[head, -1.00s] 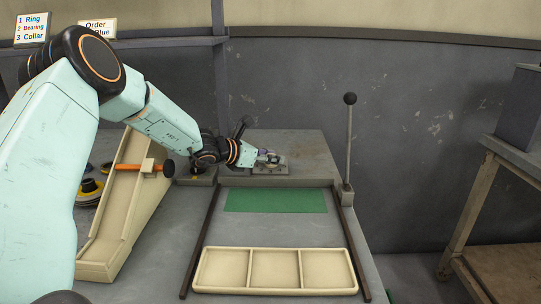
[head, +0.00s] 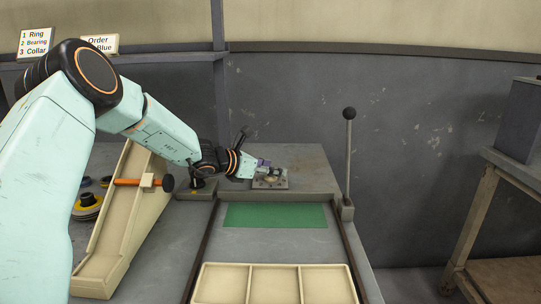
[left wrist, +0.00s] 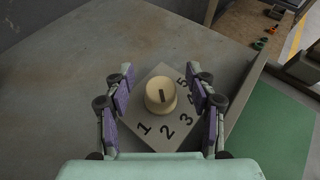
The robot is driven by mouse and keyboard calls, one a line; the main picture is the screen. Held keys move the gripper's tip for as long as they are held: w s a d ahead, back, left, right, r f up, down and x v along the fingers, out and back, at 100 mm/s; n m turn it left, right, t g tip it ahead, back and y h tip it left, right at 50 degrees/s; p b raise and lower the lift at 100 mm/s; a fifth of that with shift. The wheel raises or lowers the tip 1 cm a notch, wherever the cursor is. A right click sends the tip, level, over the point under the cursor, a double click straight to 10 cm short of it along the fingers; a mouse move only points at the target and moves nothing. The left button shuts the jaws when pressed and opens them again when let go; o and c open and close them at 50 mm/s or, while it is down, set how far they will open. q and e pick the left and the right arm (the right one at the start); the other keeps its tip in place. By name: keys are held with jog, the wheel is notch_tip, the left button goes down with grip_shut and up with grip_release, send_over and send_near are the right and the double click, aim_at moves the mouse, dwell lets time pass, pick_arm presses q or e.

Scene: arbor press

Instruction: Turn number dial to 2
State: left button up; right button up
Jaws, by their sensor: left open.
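The number dial is a cream round knob (left wrist: 160,95) with a dark line on top, on a square grey plate (left wrist: 150,137) with printed numbers; 1, 2, 3 and 5 are readable. The dark line runs roughly up and down in the left wrist view; I cannot tell which number it marks. My left gripper (left wrist: 162,104) is open, with purple-padded fingers on either side of the knob and visible gaps to it. In the head view my left gripper (head: 264,169) is at the dial plate (head: 270,184) and partly hides the knob. My right gripper is not in view.
A tall lever with a black ball (head: 349,114) stands right of the dial. A green mat (head: 275,215) and a three-part cream tray (head: 275,266) lie in front. A cream chute (head: 102,272) with an orange-handled part (head: 133,182) stands left, beside stacked discs (head: 87,207).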

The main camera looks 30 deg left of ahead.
pick_arm(q)
notch_tip(320, 180, up, 9)
jog(key=shift+r, duration=0.1)
dwell(0.7)
